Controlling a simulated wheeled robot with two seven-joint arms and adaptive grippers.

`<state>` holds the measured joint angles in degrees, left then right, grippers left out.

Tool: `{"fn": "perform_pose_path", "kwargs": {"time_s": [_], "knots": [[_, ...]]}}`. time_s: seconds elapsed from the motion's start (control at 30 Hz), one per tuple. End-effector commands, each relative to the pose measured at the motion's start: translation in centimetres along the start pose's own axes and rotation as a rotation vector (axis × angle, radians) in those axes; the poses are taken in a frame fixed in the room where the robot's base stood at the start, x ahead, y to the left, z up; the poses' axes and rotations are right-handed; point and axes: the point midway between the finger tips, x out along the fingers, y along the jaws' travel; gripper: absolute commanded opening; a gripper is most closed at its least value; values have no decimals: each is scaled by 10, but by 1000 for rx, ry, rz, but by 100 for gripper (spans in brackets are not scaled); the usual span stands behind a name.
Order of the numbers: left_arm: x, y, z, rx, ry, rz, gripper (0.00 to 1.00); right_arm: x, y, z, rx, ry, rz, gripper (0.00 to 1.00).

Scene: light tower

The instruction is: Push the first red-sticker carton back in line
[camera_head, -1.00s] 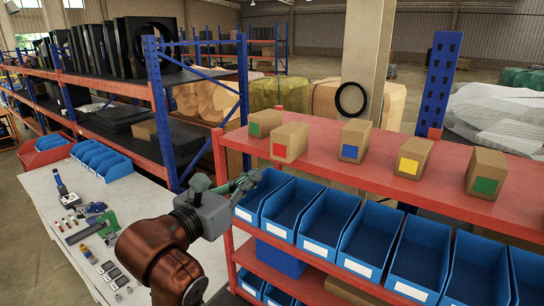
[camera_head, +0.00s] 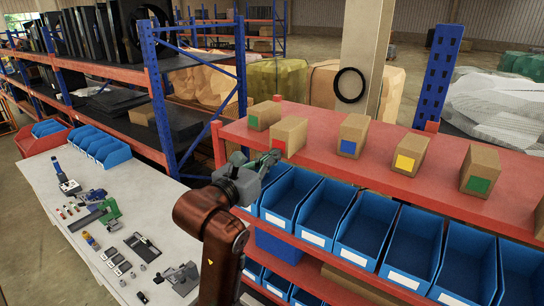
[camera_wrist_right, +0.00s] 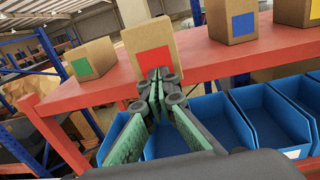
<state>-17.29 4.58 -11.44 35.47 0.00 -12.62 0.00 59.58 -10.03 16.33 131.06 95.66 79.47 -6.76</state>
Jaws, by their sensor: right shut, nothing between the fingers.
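The red-sticker carton (camera_head: 290,131) stands upright on the red top shelf, close to its front edge, and juts farther forward than its neighbours. In the right wrist view the carton (camera_wrist_right: 133,46) fills the upper middle, its red sticker facing me. My right gripper (camera_head: 272,157) is shut and empty, just in front of the carton's face. In the wrist view its fingertips (camera_wrist_right: 159,78) overlap the sticker's lower edge; I cannot tell whether they touch. My left gripper is not in view.
On the same shelf (camera_head: 325,175) stand a green-sticker carton (camera_head: 264,115) to the left and blue (camera_head: 353,134), yellow (camera_head: 410,154) and green (camera_head: 480,169) ones to the right. Blue bins (camera_head: 312,205) sit just below. A table with tools (camera_head: 45,210) is at left.

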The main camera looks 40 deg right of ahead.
Motion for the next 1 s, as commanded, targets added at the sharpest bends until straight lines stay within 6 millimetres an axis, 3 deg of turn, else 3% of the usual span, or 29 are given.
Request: {"fn": "perform_pose_path", "kwargs": {"time_s": [0.13,0.4,0.5,1.0], "knots": [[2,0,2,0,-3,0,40,16,-1,0,-1,0,-4,0],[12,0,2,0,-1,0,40,82,-1,-1,-1,0,-4,0],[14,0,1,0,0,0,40,97,-1,-1,0,0,-3,0],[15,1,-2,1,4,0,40,102,0,0,0,0,1,0]]}}
